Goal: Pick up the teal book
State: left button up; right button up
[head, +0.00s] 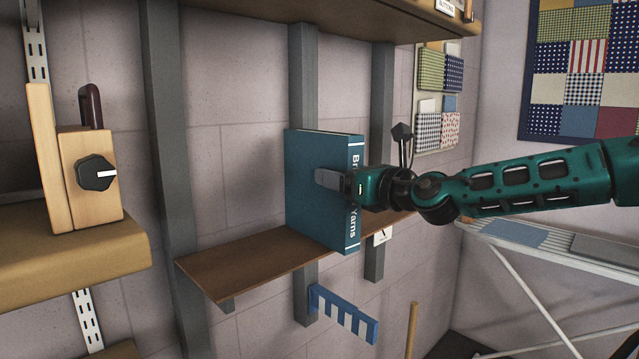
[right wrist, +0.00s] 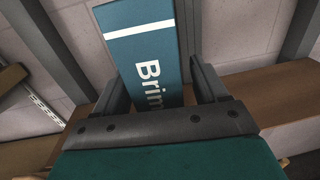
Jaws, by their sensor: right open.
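The teal book (head: 312,190) stands upright on a narrow brown wall shelf (head: 225,272), its spine with white lettering facing right and toward me. My right gripper (head: 333,181) comes in from the right at the book's spine, about mid-height. In the right wrist view the book (right wrist: 150,50) lies between the two open fingers of the gripper (right wrist: 160,88), one on each side of the spine. A small gap seems to show beside the book; contact cannot be told. My left gripper is not in view.
A wooden block with a black knob (head: 97,175) stands on a thicker shelf at left. Another shelf (head: 340,18) hangs above. The brown shelf is bare left of the book.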

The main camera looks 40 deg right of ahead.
jog(key=shift+w, duration=1.05)
jog(key=shift+c, duration=0.3)
grip_shut()
